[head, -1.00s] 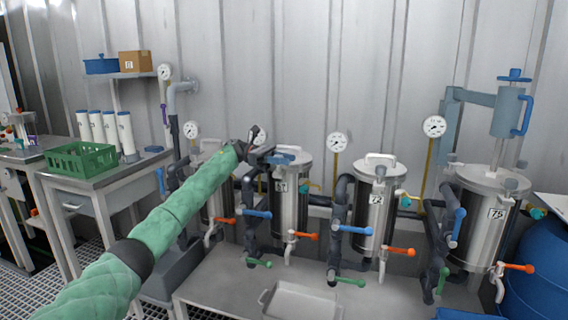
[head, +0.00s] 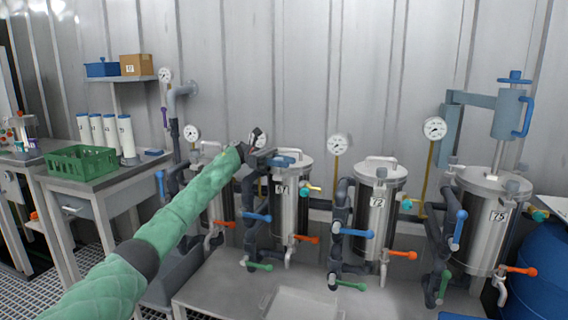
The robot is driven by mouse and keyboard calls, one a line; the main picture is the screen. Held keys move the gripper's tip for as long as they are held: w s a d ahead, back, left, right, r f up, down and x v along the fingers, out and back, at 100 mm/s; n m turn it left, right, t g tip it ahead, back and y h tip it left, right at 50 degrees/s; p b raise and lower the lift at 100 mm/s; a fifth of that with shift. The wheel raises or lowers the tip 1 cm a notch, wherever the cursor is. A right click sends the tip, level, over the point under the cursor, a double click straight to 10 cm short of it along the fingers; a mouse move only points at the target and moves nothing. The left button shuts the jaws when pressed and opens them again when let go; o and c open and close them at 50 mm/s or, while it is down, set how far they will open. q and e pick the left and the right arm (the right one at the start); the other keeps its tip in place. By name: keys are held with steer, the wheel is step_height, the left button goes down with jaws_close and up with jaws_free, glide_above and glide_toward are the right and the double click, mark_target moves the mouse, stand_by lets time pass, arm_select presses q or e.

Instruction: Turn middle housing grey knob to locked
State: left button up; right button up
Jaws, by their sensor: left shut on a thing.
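Several steel housings stand in a row along the wall. The housing with the label that seems to read 67 (head: 289,205) is nearest my left gripper. The housing labelled 72 (head: 374,215) stands to its right, and the one labelled 75 (head: 487,225) at far right. My left gripper (head: 268,157) reaches in from the left to the lid of the first of these. It is shut on a small blue-grey part (head: 283,160) there, which may be a knob; the contact is small and partly hidden. My right gripper is not in view.
Another housing (head: 222,205) is partly behind my left arm. Pipes with blue, orange and green valve handles run between the housings. Gauges stand behind. A green crate (head: 82,160) sits on the left bench, and a blue barrel (head: 545,275) stands at lower right.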

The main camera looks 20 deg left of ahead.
arm_select(q)
steer(key=o, duration=1)
steer(key=shift+c, duration=0.2)
steer(key=shift+r, duration=0.1)
steer(key=shift+r, duration=0.3)
steer(key=s+d+r, duration=0.3)
steer(key=d+r, duration=0.7)
steer(key=d, duration=0.1)
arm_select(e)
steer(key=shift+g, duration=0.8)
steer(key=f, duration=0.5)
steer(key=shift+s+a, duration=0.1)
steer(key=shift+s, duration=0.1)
arm_select(q)
steer(key=shift+d+r, duration=0.1)
